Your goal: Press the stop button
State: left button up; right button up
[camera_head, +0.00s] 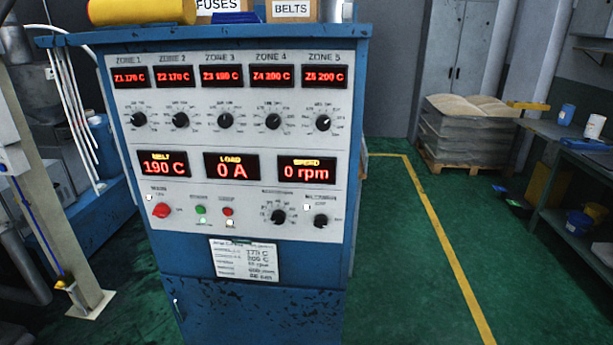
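A blue control cabinet (255,290) with a pale panel stands in front of me. On the panel's lower row is a small round red button (227,211), which looks like the stop button, though its label is too blurred to read. A small green button (200,209) sits just left of it. A larger red knob (161,210) is farther left. Small indicators sit under the two buttons; the one under the red button (230,222) looks pale and lit. Neither of my grippers is in view, and nothing covers the buttons.
The load display (231,166) reads 0 A and the speed display (307,169) 0 rpm. Black dials (278,217) sit right of the buttons. Boxes (291,10) stand on the cabinet top.

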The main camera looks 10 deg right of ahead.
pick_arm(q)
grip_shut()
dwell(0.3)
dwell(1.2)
